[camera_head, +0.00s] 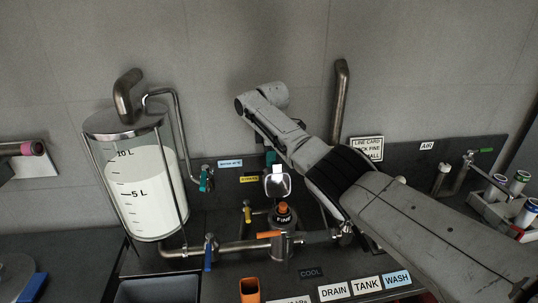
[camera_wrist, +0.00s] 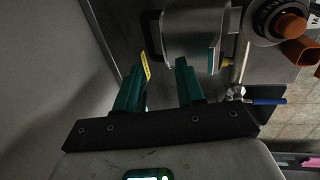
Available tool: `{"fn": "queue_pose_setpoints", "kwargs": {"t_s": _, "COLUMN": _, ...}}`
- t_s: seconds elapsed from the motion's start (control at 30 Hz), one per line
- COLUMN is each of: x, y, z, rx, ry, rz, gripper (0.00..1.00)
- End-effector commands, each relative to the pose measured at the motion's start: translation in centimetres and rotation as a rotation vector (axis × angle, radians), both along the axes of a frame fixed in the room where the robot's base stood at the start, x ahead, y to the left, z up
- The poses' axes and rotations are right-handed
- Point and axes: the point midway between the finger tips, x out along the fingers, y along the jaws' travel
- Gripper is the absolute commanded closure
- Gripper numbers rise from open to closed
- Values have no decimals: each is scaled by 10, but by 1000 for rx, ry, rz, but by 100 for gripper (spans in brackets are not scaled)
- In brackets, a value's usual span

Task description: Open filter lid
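A dark round fitting labelled FINE (camera_head: 283,220) with an orange knob (camera_head: 283,208) stands on the pipework at the centre of the head view. The orange knob also shows at the top right of the wrist view (camera_wrist: 291,25). A shiny pale metal piece (camera_head: 277,185) stands above and behind it, just below my gripper (camera_head: 271,159). A grey metal block (camera_wrist: 195,35), probably the same piece, lies beyond my fingertips in the wrist view. My gripper (camera_wrist: 161,68) has its green fingers apart, with nothing clearly held. I cannot tell whether the fingers touch the metal piece.
A glass tank (camera_head: 150,190) with white liquid stands at the left. Valves with a teal handle (camera_head: 206,179), a blue handle (camera_head: 208,252) and an orange handle (camera_head: 270,235) surround the fitting. The wall rises close behind. Cans (camera_head: 519,181) stand at the far right.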

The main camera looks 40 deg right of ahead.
Motion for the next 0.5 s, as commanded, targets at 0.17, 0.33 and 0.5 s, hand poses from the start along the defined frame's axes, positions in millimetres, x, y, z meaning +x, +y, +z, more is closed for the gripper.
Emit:
{"fn": "queue_pose_setpoints", "kwargs": {"t_s": 0.17, "x": 0, "y": 0, "z": 1, "rx": 0, "ry": 0, "rz": 0, "gripper": 62}}
{"fn": "queue_pose_setpoints", "kwargs": {"t_s": 0.33, "x": -2, "y": 2, "z": 14, "rx": 1, "ry": -2, "rz": 1, "gripper": 62}}
{"fn": "queue_pose_setpoints", "kwargs": {"t_s": 0.5, "x": -7, "y": 4, "z": 44, "rx": 0, "ry": -4, "rz": -1, "gripper": 62}}
